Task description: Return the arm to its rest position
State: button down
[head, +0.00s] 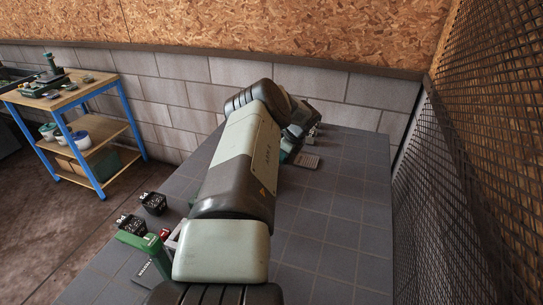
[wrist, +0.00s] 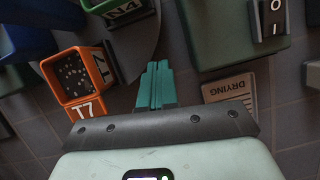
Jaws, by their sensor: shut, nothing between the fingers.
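My arm stretches from the bottom middle of the head view across the grey tiled table (head: 330,215) towards its far side. My gripper (wrist: 157,72) shows in the wrist view with its teal fingers shut together and nothing between them. In the head view the arm largely hides the gripper. The fingers point between an orange pot marked T7 (wrist: 98,82) on the left and a green device with a black rocker switch (wrist: 230,38) on the right. The pot holds dark grains. I cannot tell how high the fingers are above the table.
A grey plate reading DRYING (wrist: 229,87) lies right of the fingers. Mesh fencing (head: 465,170) borders the right; the table's right side is clear.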

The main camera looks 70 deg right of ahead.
jog(key=v, duration=1)
jog(key=w+d+r+m+t+h, duration=0.2)
jog(key=w+r+m+t+h, duration=0.55)
jog(key=w+r, duration=1.4)
jog(key=w+a+r+m+g+h, duration=0.2)
jog(key=w+a+r+m, duration=1)
jog(key=a+r, duration=0.4)
jog(key=s+a+r+m+y, duration=0.15)
jog(key=a+m+y, duration=0.65)
jog(key=a, duration=2.3)
jog(key=s+a+f+m+g+y, duration=0.1)
jog(key=s+a+f+m+g, duration=0.15)
jog(key=s+a, duration=0.6)
jog(key=s+a+f+m+g+y, duration=0.1)
jog(key=s+a+f+m, duration=0.3)
jog(key=a, duration=0.8)
jog(key=s+f, duration=0.1)
jog(key=s, duration=0.8)
jog(key=shift+s+d+f+g, duration=0.25)
jog(key=shift+s+f+g, duration=0.05)
jog(key=shift+s+g, duration=0.1)
